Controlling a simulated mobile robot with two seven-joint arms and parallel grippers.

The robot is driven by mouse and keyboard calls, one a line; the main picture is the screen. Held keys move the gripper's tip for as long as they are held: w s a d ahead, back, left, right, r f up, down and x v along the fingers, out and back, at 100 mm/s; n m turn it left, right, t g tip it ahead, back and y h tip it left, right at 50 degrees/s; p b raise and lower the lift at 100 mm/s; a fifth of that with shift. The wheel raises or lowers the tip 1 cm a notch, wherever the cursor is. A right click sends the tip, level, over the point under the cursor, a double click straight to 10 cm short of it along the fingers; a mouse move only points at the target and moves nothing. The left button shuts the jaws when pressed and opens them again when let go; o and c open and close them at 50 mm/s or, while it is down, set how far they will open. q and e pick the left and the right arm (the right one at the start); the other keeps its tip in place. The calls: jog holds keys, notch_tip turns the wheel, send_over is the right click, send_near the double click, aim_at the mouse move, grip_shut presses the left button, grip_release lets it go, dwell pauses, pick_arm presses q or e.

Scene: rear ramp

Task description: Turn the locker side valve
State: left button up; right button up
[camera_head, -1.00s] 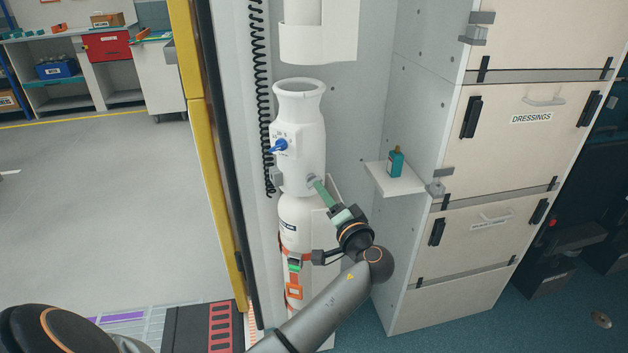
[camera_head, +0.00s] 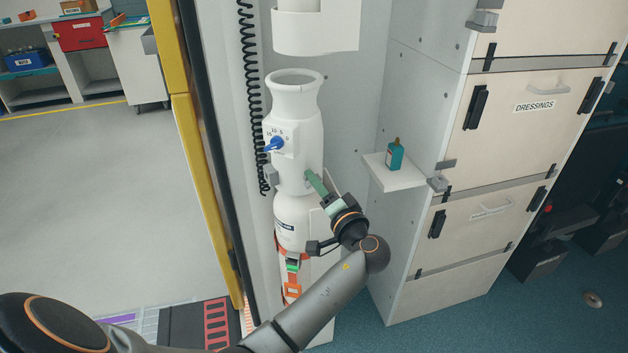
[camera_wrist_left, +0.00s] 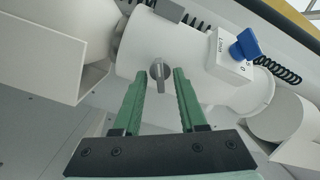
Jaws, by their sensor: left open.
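A white cylinder unit (camera_head: 296,145) stands upright in the locker recess. A small grey lever knob (camera_wrist_left: 160,76) sits on its side; I take it as the side valve. In the head view my green fingers hide most of it. My left gripper (camera_head: 314,182) reaches the cylinder's right side from below. In the left wrist view its fingers (camera_wrist_left: 161,80) are open, one on each side of the knob, with gaps on both sides. I cannot tell how deep the knob sits between them. A blue knob (camera_head: 274,145) with a marked dial is on the cylinder's front. My right gripper is not in view.
A small shelf (camera_head: 408,180) with a teal bottle (camera_head: 395,155) juts out right of my gripper. Labelled drawers (camera_head: 520,125) stand farther right. A black coiled cord (camera_head: 250,95) hangs left of the cylinder, beside the yellow door frame (camera_head: 190,130).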

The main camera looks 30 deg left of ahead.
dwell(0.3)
pick_arm(q)
grip_shut()
dwell(0.3)
